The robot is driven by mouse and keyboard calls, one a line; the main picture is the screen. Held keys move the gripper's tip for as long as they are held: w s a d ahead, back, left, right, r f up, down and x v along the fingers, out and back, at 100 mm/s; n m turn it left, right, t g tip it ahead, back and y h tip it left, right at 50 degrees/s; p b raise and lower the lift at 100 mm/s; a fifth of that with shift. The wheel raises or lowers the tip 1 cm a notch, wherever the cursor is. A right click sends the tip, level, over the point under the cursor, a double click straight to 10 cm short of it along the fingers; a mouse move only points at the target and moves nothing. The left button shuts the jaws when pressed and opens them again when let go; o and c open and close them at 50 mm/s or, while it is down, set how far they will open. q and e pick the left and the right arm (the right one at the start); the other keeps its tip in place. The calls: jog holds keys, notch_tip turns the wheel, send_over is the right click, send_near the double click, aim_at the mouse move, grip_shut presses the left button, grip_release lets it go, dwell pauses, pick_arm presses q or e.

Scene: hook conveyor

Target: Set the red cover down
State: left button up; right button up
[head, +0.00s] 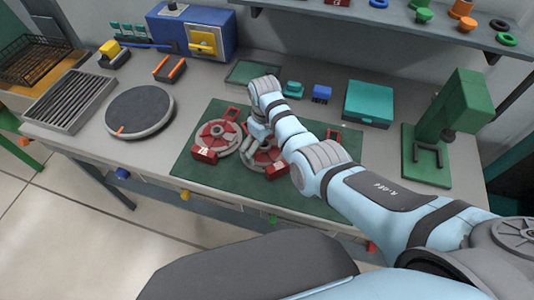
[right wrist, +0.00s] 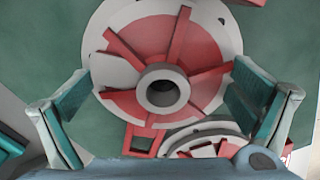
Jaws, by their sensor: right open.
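Two round red-and-grey parts lie side by side on the green mat (head: 215,180): a left one (head: 219,134) and a right one (head: 263,158). Which is the red cover I cannot tell. My right gripper (head: 256,130) is over the mat at these parts and hides some of the right one. In the right wrist view, its open fingers (right wrist: 160,105) stand wide on either side of a round part with red spokes and a grey hub (right wrist: 185,63). Both fingers look apart from it. A second round part (right wrist: 215,142) shows partly below. My left gripper is not in view.
A grey turntable disc (head: 140,112) and a slatted tray (head: 68,103) are at left. A blue machine (head: 188,32) stands behind. A teal box (head: 370,103) and green press (head: 455,115) are at right. Small red blocks (head: 204,155) lie on the mat.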

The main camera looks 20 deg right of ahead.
jog(key=shift+s+r, duration=0.1)
jog(key=shift+s, duration=0.1)
jog(key=shift+s+r, duration=0.1)
jog(key=shift+s, duration=0.05)
jog(key=c, duration=1.7)
